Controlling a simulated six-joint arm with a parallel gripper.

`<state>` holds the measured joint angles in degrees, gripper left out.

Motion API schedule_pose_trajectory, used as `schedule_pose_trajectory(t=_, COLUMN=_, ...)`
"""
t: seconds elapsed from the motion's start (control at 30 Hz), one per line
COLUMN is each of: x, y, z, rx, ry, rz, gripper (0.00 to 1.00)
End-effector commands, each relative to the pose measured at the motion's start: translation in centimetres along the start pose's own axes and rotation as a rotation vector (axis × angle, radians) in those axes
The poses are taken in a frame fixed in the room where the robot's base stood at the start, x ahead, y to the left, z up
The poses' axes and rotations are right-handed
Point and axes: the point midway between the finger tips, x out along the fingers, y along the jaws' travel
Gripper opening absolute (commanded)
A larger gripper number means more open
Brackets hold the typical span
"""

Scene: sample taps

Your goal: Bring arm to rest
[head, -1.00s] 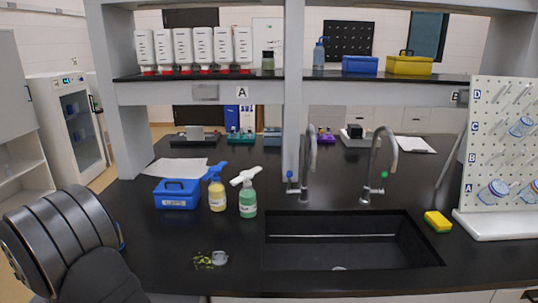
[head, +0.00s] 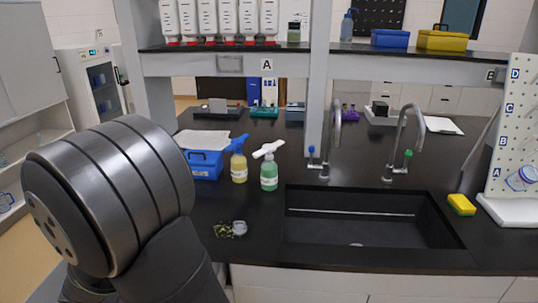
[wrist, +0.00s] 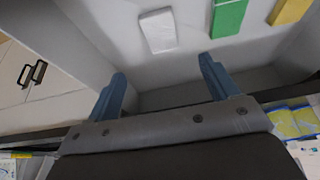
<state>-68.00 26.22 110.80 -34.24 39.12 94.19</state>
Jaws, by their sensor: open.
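My gripper (wrist: 162,66) shows in the wrist view with its two blue fingers spread wide apart. It is open, and nothing is between the fingers. Behind the fingers is a pale surface with a white block (wrist: 158,30), a green block (wrist: 228,18) and a yellow block (wrist: 289,10). In the head view a thick grey link of my arm fills the lower left, in front of the bench (head: 262,212). My gripper is out of that view. The sink (head: 370,215) and two taps (head: 335,140) (head: 403,150) stand clear of the arm.
A blue box (head: 206,164), a yellow spray bottle (head: 238,167) and a green spray bottle (head: 269,176) stand right of my arm link. A small grey cup (head: 239,228) lies near the front edge. A yellow sponge (head: 461,204) and a pegboard (head: 515,130) are at right.

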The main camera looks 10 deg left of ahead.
Motion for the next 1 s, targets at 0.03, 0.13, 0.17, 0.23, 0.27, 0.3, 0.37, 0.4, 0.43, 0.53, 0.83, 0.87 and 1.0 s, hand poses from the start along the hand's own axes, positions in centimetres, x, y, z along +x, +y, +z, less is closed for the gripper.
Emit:
schedule_pose_trajectory(t=0.03, x=1.3, y=0.2, z=0.1, rx=-0.001, ry=-0.003, rz=0.009, gripper=0.8)
schedule_pose_trajectory(t=0.13, x=2.9, y=0.2, z=0.1, rx=0.0, ry=-0.003, rz=0.008, gripper=0.8)
schedule_pose_trajectory(t=0.17, x=3.4, y=0.2, z=0.1, rx=-0.001, ry=-0.003, rz=0.007, gripper=0.8)
schedule_pose_trajectory(t=0.23, x=4.4, y=0.1, z=0.0, rx=0.0, ry=-0.002, rz=0.007, gripper=0.8)
schedule_pose_trajectory(t=0.27, x=4.9, y=0.1, z=0.1, rx=0.0, ry=-0.003, rz=0.007, gripper=0.8)
schedule_pose_trajectory(t=0.3, x=5.5, y=0.1, z=0.1, rx=-0.002, ry=-0.002, rz=0.007, gripper=0.8)
schedule_pose_trajectory(t=0.37, x=6.4, y=0.1, z=0.1, rx=0.0, ry=-0.004, rz=0.006, gripper=0.8)
schedule_pose_trajectory(t=0.4, x=7.0, y=0.1, z=0.0, rx=-0.001, ry=-0.002, rz=0.006, gripper=0.8)
schedule_pose_trajectory(t=0.43, x=7.5, y=0.1, z=0.0, rx=-0.001, ry=-0.002, rz=0.007, gripper=0.8)
schedule_pose_trajectory(t=0.53, x=8.9, y=0.1, z=0.1, rx=-0.001, ry=-0.003, rz=0.007, gripper=0.8)
schedule_pose_trajectory(t=0.83, x=13.2, y=0.1, z=0.5, rx=-0.003, ry=-0.004, rz=0.006, gripper=0.8)
schedule_pose_trajectory(t=0.87, x=13.6, y=0.1, z=0.7, rx=-0.003, ry=-0.004, rz=0.005, gripper=0.8)
schedule_pose_trajectory(t=1.0, x=11.2, y=0.0, z=-0.4, rx=0.002, ry=0.001, rz=-0.002, gripper=0.8)
